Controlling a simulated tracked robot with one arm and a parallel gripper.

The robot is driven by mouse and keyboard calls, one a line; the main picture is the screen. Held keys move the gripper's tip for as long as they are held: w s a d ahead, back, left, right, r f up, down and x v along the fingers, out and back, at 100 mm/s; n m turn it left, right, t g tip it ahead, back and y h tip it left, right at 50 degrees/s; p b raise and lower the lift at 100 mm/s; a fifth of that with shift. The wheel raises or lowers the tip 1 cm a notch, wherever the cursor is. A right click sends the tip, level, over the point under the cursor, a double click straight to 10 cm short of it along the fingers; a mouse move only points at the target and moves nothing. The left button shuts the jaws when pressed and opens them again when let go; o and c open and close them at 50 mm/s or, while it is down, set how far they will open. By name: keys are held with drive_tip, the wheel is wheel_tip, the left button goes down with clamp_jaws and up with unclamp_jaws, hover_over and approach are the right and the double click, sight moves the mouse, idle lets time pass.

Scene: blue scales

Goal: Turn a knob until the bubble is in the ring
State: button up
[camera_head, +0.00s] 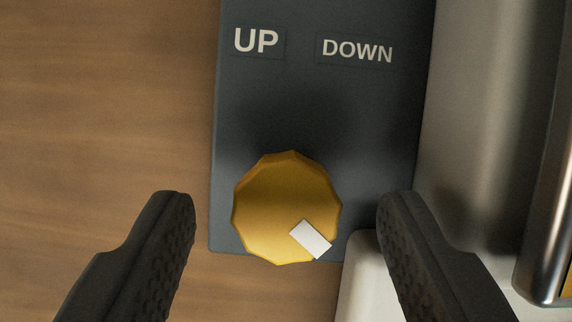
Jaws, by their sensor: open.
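A yellow faceted knob (280,200) sits at the lower end of a dark grey panel (320,110). A white marker (311,239) on the knob lies toward its lower right edge. The panel carries the labels UP (256,41) at left and DOWN (357,50) at right, above the knob. My gripper (286,208) is open, one finger on each side of the knob in the picture, with a gap on both sides. I cannot tell how far the fingers stand above it. The bubble and the ring are not in view.
A brown wooden surface (100,100) lies clear to the left. A metallic grey body (480,110) stands right of the panel, with a shiny rounded metal part (548,240) at the right edge. A white piece (362,285) lies below the panel.

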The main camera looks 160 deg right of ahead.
drive_tip(key=shift+w+f, duration=0.2)
drive_tip(key=shift+f, duration=0.4)
drive_tip(key=c, duration=1)
